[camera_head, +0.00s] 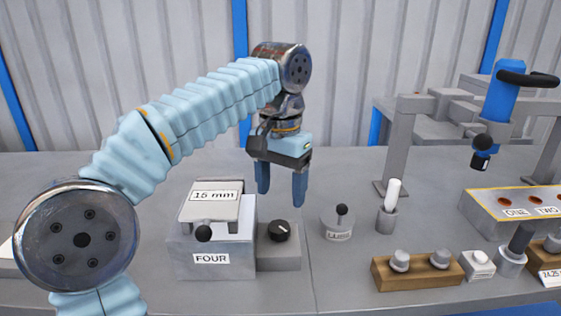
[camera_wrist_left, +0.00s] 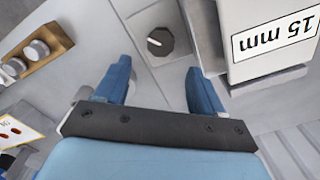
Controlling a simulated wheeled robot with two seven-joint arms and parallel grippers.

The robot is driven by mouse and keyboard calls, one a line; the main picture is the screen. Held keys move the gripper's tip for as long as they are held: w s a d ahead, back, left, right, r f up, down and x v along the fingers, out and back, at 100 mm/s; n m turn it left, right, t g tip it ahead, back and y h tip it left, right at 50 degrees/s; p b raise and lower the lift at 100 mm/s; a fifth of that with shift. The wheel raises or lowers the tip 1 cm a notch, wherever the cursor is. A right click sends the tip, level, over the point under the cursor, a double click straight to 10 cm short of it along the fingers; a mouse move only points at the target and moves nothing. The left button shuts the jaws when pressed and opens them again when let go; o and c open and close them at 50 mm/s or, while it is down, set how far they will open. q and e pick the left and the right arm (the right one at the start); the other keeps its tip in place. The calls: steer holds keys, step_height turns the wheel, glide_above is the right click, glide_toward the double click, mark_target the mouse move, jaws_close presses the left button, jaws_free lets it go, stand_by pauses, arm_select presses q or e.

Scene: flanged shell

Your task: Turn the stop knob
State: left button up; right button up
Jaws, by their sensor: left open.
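The stop knob (camera_head: 279,231) is a round black knob with a white pointer line. It sits on top of a low grey block (camera_head: 278,258) to the right of the box labelled FOUR. The knob also shows in the left wrist view (camera_wrist_left: 159,41), beyond the fingertips and roughly between them. My left gripper (camera_head: 282,203) has two blue fingers and points down, open and empty. It is above the bench near the knob, apart from it; the left wrist view shows the same fingers (camera_wrist_left: 158,75). My right gripper is in neither view.
The grey box labelled FOUR (camera_head: 210,259) with a 15 mm plate (camera_head: 216,196) stands left of the knob. A small round base with a black ball (camera_head: 337,228) and a white-topped post (camera_head: 391,198) stand right. A wooden block (camera_head: 416,272) lies front right. The bench behind is clear.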

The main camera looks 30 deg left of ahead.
arm_select(q)
step_height(320, 180, up, 6)
stand_by(0.4)
stand_by(0.5)
